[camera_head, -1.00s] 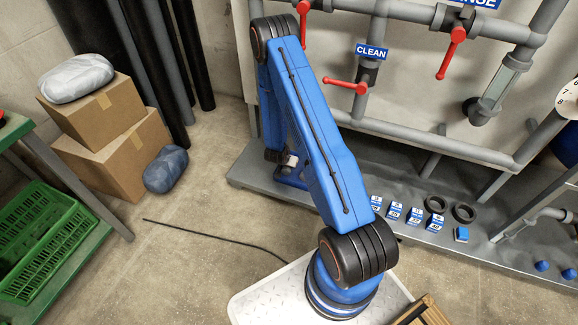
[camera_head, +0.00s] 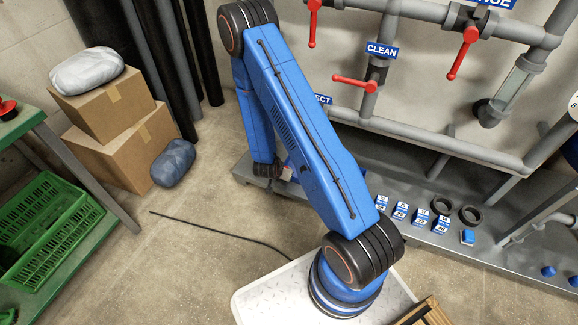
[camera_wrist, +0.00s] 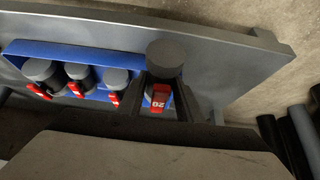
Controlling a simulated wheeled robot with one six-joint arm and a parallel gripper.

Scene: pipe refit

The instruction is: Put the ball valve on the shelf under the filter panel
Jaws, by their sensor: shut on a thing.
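In the wrist view my gripper (camera_wrist: 162,105) is shut on a ball valve (camera_wrist: 166,55) with a grey round end and a red handle marked 20. This valve is at the right end of a blue tray (camera_wrist: 100,53) on the grey shelf (camera_wrist: 215,50); I cannot tell whether it touches the tray or shelf. Several valves (camera_wrist: 77,73) are in view, the others standing in the tray to the left. In the head view the shelf (camera_head: 345,180) runs under the pipe panel (camera_head: 425,95), and my arm hides most of the gripper area.
The panel carries grey pipes, red levers (camera_head: 354,83) and a CLEAN sign (camera_head: 382,50). Small blue-and-white labelled blocks (camera_head: 421,216) and black rings (camera_head: 470,213) lie farther right on the shelf. Cardboard boxes (camera_head: 120,145) and a green crate (camera_head: 45,230) are at left.

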